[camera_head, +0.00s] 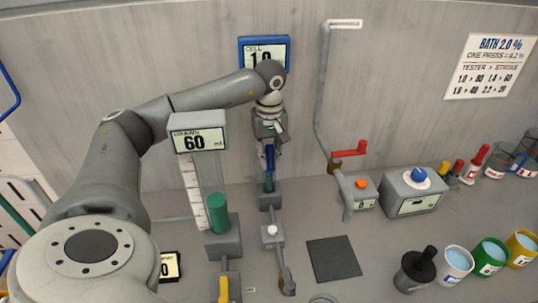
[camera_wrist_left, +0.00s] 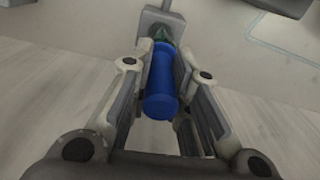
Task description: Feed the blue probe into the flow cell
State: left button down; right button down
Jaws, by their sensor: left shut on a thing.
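The blue probe (camera_head: 269,158) is upright between the fingers of my left gripper (camera_head: 268,148), which is shut on it. In the left wrist view the probe (camera_wrist_left: 161,85) lies between the two fingers (camera_wrist_left: 160,90). The flow cell (camera_head: 268,196) is a grey block with a short green tube on top, directly below the probe. In the left wrist view the probe's far end meets the green part of the cell (camera_wrist_left: 160,22); how deep it sits is hidden. My right gripper is not in view.
A blue-framed cell display (camera_head: 250,42) is on the wall behind my arm. A drawn-volume column with a green cylinder (camera_head: 218,212) stands left of the cell. A red-handled tap (camera_head: 349,149), a blue-knob box (camera_head: 414,188) and several cups stand right. A dark mat (camera_head: 333,259) lies bare.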

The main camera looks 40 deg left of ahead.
pick_arm(q)
jog(key=shift+f, duration=0.15)
dwell(0.5)
jog(key=c, duration=1.3)
grip_release()
jog(key=shift+r, duration=0.2)
